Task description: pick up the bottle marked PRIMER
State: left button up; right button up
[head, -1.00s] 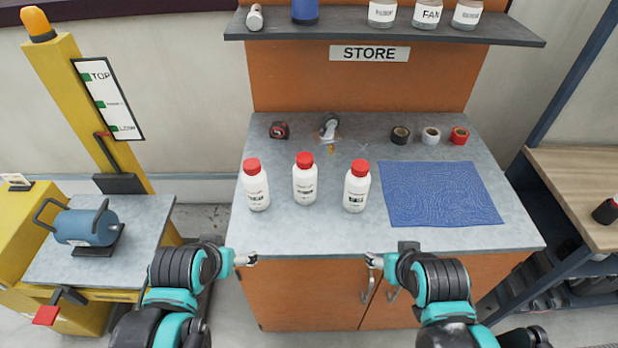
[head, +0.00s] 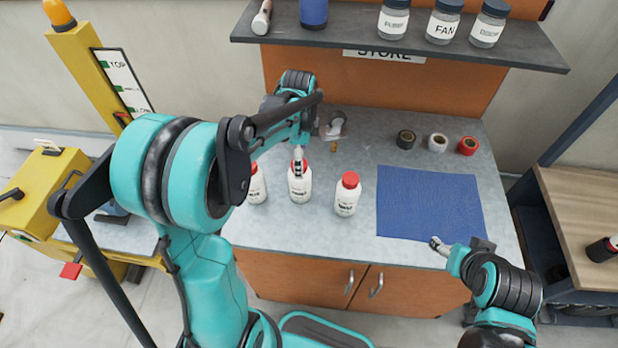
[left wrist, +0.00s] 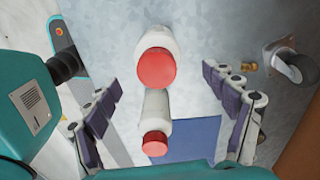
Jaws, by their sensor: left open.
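Three white bottles with red caps stand upright in a row on the grey counter: a left bottle (head: 256,188), a middle bottle (head: 299,188) and a right bottle (head: 346,198). Their labels are too small to read surely, so I cannot tell for certain which says PRIMER. My left gripper (head: 298,158) is at the middle bottle's cap, partly hiding it. In the left wrist view its jaws (left wrist: 160,82) are open, with the near bottle (left wrist: 155,62) between and a farther bottle (left wrist: 155,128) beyond. My right gripper (head: 438,244) is over the counter's front edge, its jaws unclear.
A blue mat (head: 430,200) lies to the right of the bottles. Tape rolls (head: 437,142) stand behind it. A shelf (head: 400,45) with jars overhangs the back. A grey metal item (head: 336,125) lies behind the bottles.

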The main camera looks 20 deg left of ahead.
aim_at(300, 181)
pick_arm(q)
notch_tip(300, 181, down, 7)
jog(key=b, duration=0.1)
jog(key=shift+s+a+r+b, duration=0.15)
jog(key=shift+s+a+b, duration=0.1)
jog(key=shift+b, duration=0.15)
jog(key=shift+c, duration=0.2)
jog(key=c, duration=1.4)
